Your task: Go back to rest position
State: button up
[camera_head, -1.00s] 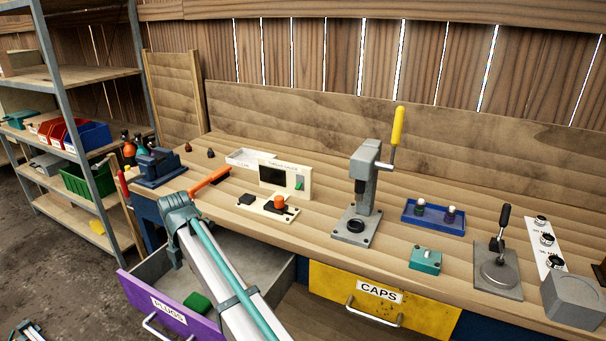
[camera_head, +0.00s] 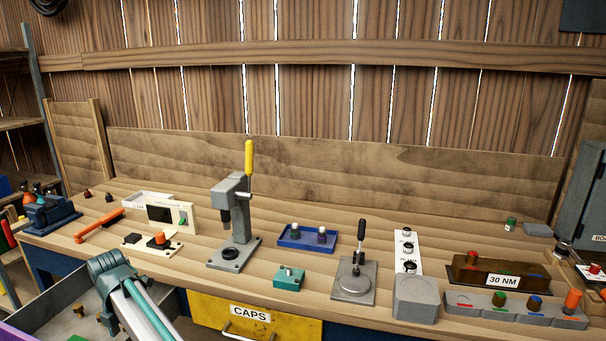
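My arm shows at the lower left in the head view, a pale link with a teal stripe and a grey-teal joint (camera_head: 110,268). It stands in front of the open drawer (camera_head: 62,300) and the bench's front edge. My gripper's fingers cannot be made out in this view, so whether it holds anything is hidden.
The bench (camera_head: 330,210) carries an orange-handled tool (camera_head: 98,226), a press with a yellow lever (camera_head: 238,220), a blue tray (camera_head: 306,238), a teal block (camera_head: 289,278), a lever fixture (camera_head: 355,275) and a 30 NM stand (camera_head: 500,272). The yellow CAPS drawer (camera_head: 275,325) looks shut.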

jog(key=s+d+f+m+g, duration=0.1)
jog(key=s+d+f+m, duration=0.1)
jog(key=d+f+m, duration=1.25)
jog(key=s+d+f+m, duration=0.2)
jog(key=d+f+m, duration=0.7)
jog(key=d+f, duration=1)
jog(key=s+d+f+m+g+h, duration=0.1)
jog(key=s+d+f+m, duration=0.2)
jog(key=s+d, duration=0.35)
jog(key=s+d+f+m+g, duration=0.1)
jog(key=s+d+f+m, duration=0.2)
jog(key=d, duration=0.6)
jog(key=s+d+f+m+g, duration=0.2)
jog(key=s+d, duration=0.4)
jog(key=s, duration=0.3)
jog(key=s+d+f+m+g+y, duration=0.1)
jog(key=s+d+f, duration=0.2)
jog(key=s+d, duration=0.4)
jog(key=s, duration=0.3)
jog(key=shift+s+f+m+g+p, duration=0.15)
jog(key=shift+f+m+g+p, duration=0.15)
jog(key=shift+m+g+p, duration=0.1)
